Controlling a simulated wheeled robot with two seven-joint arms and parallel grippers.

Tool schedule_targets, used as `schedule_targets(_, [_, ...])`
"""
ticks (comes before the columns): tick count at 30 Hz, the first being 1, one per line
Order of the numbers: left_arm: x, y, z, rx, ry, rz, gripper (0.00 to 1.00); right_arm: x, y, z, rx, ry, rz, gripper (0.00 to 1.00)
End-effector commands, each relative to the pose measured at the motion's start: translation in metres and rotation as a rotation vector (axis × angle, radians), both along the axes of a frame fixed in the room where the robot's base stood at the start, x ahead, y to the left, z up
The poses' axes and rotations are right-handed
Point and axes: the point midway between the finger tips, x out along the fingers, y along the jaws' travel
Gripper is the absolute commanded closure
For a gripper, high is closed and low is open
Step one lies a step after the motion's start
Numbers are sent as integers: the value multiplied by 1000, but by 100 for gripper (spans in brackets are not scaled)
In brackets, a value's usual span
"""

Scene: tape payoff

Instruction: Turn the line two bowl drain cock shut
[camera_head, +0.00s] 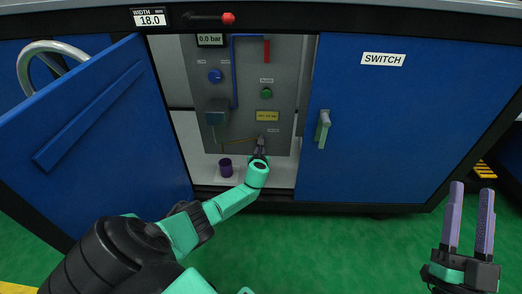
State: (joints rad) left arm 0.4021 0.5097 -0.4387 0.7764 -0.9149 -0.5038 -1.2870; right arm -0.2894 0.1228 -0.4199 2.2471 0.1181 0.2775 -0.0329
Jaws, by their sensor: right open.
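The cabinet stands open, and a grey panel (246,122) shows inside it. A dark teal bowl unit (217,113) hangs at the panel's lower left. A thin yellowish bar (238,141) runs from below it towards my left gripper. I cannot tell which small part is the line two drain cock. My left gripper (262,146) is in front of the panel's lower part, small and dark; whether it holds anything is unclear. My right gripper (468,208) is open and empty, purple fingers up, at the lower right outside the cabinet.
A purple cup (226,167) stands on the white cabinet floor. The panel has a blue knob (215,76), green button (266,93), red handle (267,51) and 0.0 bar display (210,40). The blue door (85,125) swings open at left; the SWITCH door (385,130) is closed.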

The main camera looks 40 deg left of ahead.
Motion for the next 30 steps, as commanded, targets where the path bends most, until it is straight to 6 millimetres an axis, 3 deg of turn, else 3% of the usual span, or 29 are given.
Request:
schedule_targets(6, [-1, 2, 0, 15, 12, 2, 100, 2, 2, -16, -9, 49, 5, 50])
schedule_targets(17, [-1, 2, 0, 17, 13, 2, 100, 2, 2, -18, -10, 53, 6, 50])
schedule_targets(18, [-1, 2, 0, 17, 13, 2, 65, 2, 2, -18, -10, 52, 6, 50])
schedule_targets(19, [-1, 2, 0, 17, 13, 2, 54, 2, 2, -18, -10, 52, 6, 50])
schedule_targets(20, [-1, 2, 0, 17, 13, 2, 50, 2, 2, -18, -10, 52, 6, 50])
schedule_targets(30, [-1, 1, 0, 15, 11, 1, 50, 2, 3, -19, -9, 60, 8, 50])
